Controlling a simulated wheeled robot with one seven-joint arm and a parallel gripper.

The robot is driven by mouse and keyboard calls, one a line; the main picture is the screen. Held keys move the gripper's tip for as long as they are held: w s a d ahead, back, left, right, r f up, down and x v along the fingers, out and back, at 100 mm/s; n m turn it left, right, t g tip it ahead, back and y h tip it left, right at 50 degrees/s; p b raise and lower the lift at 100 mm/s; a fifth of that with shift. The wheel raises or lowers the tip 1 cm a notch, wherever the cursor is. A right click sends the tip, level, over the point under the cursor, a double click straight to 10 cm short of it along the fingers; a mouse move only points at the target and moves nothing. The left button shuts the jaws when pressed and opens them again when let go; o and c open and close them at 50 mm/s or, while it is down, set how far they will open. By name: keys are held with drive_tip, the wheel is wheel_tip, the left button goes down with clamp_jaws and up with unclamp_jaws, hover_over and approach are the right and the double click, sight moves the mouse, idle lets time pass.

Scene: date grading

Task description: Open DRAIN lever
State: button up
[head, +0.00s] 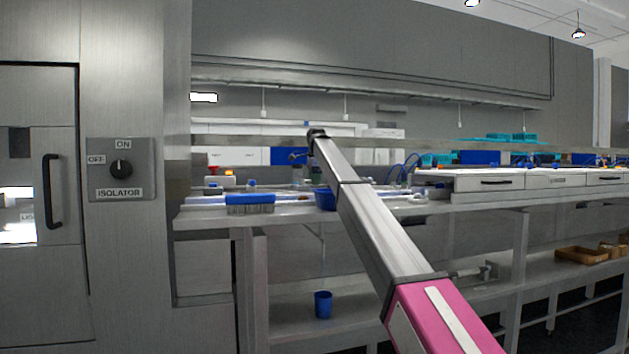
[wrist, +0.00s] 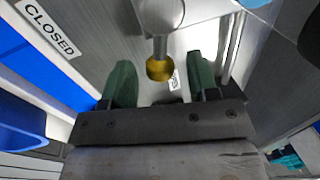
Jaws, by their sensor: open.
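In the wrist view, my gripper (wrist: 159,78) is open, with one green finger on each side of the picture's middle. A lever with a rounded brass-yellow knob (wrist: 163,68) on a pale metal stem shows between the fingers. Space shows on both sides of the knob, and I cannot tell its exact depth between them. A white CLOSED label (wrist: 49,26) is at the upper left; no DRAIN label is readable. In the head view my arm reaches up and across the bench, and its far end hides the gripper and lever.
A steel bench (head: 285,216) carries a blue brush (head: 250,200) and a blue cup (head: 325,199). Another blue cup (head: 323,304) stands on the lower shelf. White drawers (head: 555,181) are at the right. An ISOLATOR switch (head: 121,169) is on the left panel.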

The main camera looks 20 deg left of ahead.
drive_tip(key=shift+f, duration=0.15)
drive_tip(key=c, duration=0.9)
drive_tip(key=shift+w+a+n+y, duration=0.15)
drive_tip(key=shift+w+n, duration=0.2)
drive_tip(key=shift+n, duration=0.45)
drive_tip(key=shift+w+a+n+y, duration=0.15)
drive_tip(key=shift+w+n, duration=0.2)
drive_tip(key=shift+n, duration=0.45)
drive_tip(key=o, duration=0.9)
drive_tip(key=v, duration=1.1)
drive_tip(key=shift+w, duration=0.2)
